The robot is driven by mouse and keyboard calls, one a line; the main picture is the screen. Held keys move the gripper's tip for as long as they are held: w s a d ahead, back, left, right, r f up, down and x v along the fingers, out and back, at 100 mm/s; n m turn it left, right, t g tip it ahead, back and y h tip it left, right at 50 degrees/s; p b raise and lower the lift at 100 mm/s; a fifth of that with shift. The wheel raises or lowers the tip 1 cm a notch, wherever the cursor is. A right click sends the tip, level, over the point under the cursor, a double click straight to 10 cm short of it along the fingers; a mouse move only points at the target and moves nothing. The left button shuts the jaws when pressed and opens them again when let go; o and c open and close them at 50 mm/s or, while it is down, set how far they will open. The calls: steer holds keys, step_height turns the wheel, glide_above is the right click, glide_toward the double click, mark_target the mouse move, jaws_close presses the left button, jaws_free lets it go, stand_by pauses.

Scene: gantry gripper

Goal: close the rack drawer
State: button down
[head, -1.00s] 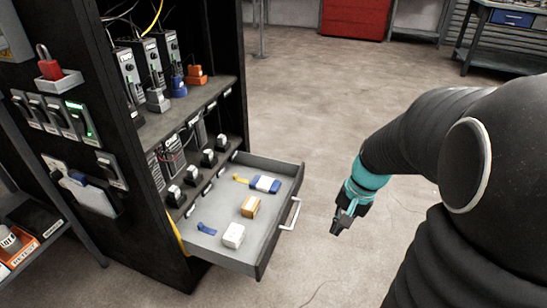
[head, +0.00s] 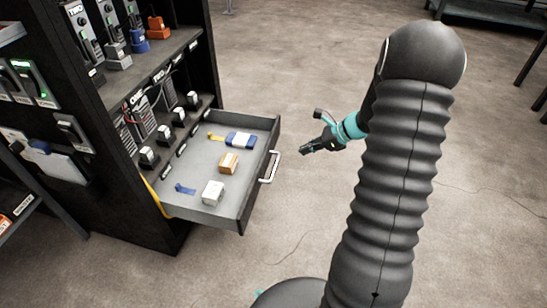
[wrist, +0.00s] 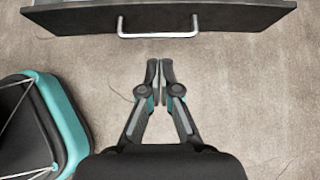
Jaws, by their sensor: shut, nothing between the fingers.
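The rack drawer (head: 203,213) stands pulled out from the lower part of the black rack (head: 165,225). Its front carries a silver bar handle (head: 269,167), which also shows at the top of the wrist view (wrist: 158,34). My gripper (head: 303,150) is to the right of the drawer front, apart from the handle, pointing toward it. In the wrist view my gripper (wrist: 160,62) is shut and empty, its fingertips together over the floor, with a gap between them and the handle.
In the drawer lie a blue and white item (head: 240,140), an orange-brown box (head: 228,163), a white box (head: 213,193) and a blue piece (head: 185,189). The floor (head: 290,70) around the drawer front is clear. A dark workbench (head: 500,12) stands at the far right.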

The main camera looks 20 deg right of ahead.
mark_target(264, 161)
steer(key=x, duration=0.4)
steer(key=r+b+x, duration=0.1)
steer(key=x, duration=0.3)
steer(key=a+x, duration=0.1)
steer(key=x, duration=0.3)
steer(key=shift+w+a+r, duration=0.1)
steer(key=shift+w+a, duration=0.05)
steer(key=shift+w, duration=0.1)
steer(key=shift+w+a, duration=0.3)
steer(key=shift+a, duration=0.2)
